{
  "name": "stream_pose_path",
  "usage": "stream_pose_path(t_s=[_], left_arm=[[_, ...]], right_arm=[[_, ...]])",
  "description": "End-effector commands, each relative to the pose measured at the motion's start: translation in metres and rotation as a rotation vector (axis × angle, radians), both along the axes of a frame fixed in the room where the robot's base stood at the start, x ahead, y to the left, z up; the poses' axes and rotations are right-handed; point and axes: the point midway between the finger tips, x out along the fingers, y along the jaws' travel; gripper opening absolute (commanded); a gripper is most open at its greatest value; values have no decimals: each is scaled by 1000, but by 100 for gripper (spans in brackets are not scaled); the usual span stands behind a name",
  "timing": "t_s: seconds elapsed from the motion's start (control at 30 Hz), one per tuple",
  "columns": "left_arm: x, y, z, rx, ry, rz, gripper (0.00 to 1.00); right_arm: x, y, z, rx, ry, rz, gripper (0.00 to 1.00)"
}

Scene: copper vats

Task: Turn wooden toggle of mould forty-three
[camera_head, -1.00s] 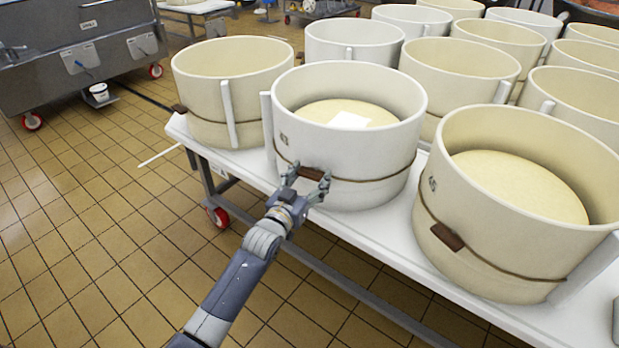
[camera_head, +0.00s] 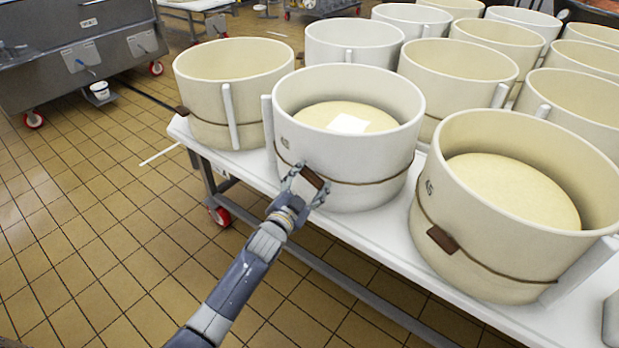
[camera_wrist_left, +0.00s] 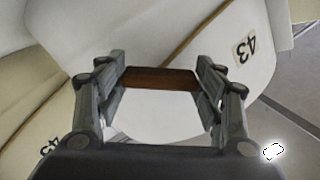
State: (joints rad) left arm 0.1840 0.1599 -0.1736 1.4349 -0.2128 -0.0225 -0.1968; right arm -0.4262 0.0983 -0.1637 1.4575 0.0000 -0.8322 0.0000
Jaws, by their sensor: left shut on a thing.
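The white mould forty-three (camera_head: 350,115) stands on the table edge with pale curd and a white sheet inside. A thin brown cord runs round it. Its brown wooden toggle (camera_head: 313,176) sits on the cord at the front and is tilted, its right end lower. My left gripper (camera_head: 307,185) is shut on the toggle, one finger at each end. In the left wrist view the toggle (camera_wrist_left: 160,79) spans between the fingers, below the white wall with a "43" label (camera_wrist_left: 245,50). My right gripper is not in view.
A cream mould (camera_head: 510,200) with its own brown toggle (camera_head: 442,239) stands to the right. Another cream mould (camera_head: 232,90) stands to the left. Several more fill the white table (camera_head: 385,235) behind. The tiled floor (camera_head: 110,240) to the left is open.

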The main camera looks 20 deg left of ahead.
Motion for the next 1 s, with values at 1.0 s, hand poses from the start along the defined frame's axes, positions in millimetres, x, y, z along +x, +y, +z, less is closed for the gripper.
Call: stream_pose_path(t_s=[1.0], left_arm=[[0,0,0,866,-122,-1,38]], right_arm=[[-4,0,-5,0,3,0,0]])
